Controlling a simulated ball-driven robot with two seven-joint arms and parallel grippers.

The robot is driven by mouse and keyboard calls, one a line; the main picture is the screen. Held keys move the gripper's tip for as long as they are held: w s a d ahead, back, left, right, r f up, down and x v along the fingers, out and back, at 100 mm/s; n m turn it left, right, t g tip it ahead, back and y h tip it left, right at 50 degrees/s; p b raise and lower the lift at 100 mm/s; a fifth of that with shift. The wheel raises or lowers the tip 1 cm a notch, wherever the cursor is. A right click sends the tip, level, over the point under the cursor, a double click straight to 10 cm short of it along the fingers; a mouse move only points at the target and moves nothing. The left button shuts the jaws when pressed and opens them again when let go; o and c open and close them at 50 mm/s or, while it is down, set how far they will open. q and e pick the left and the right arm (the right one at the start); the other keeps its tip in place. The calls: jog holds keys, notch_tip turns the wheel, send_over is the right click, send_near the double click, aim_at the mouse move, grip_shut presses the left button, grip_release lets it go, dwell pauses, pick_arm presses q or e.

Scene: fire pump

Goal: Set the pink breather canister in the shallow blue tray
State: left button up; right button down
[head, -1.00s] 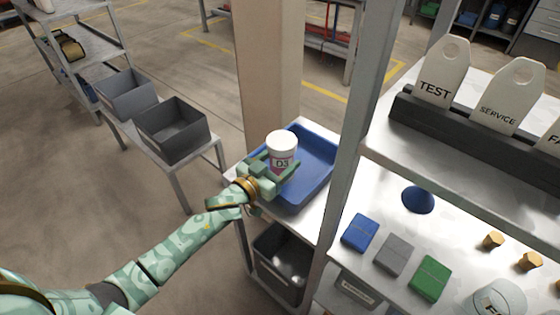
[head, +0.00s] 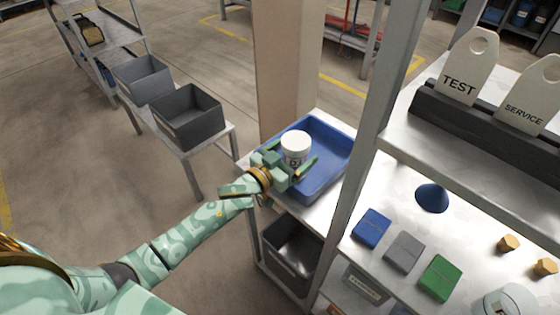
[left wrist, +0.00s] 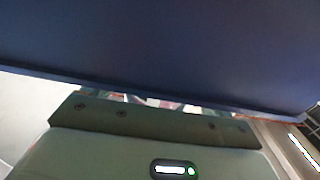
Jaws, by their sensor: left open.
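The breather canister (head: 295,142) is white-lidded with a pink label and stands upright within the blue tray (head: 335,150) in the head view. My left gripper (head: 290,172) is open, its green fingers on either side of the canister's lower part and hiding its base. I cannot tell whether the fingers still touch it. In the left wrist view the tray's dark blue side (left wrist: 160,50) fills the top, close to the green gripper body (left wrist: 150,150). A small pinkish patch shows in the gap between them. My right gripper is not in view.
A grey post (head: 375,120) stands just right of the tray. Two grey bins (head: 187,117) stand to the left. A dark bin (head: 290,250) sits below the tray.

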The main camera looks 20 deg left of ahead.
pick_arm(q)
jog(key=p+v, duration=0.2)
jog(key=v, duration=1)
jog(key=s+a+f+g+y, duration=0.1)
jog(key=s+f+g+y, duration=0.15)
jog(key=s+f, duration=0.55)
jog(key=s+a+f+n+g+y, duration=0.1)
jog(key=s+a+f+g, duration=0.2)
jog(key=f, duration=0.9)
jog(key=s+f+g+y, duration=0.2)
jog(key=s+f+g, duration=0.1)
jog(key=s+f, duration=0.55)
jog(key=s+d+f+g, duration=0.1)
jog(key=s+f+g, duration=0.3)
jog(key=s, duration=0.9)
jog(key=s+d+f+g, duration=0.1)
jog(key=s+f+g, duration=0.3)
jog(key=s+f, duration=0.4)
jog(key=s, duration=0.5)
jog(key=shift+s+d+f+m+y, duration=0.2)
jog(key=shift+f+m+y, duration=0.05)
jog(key=shift+m+y, duration=0.15)
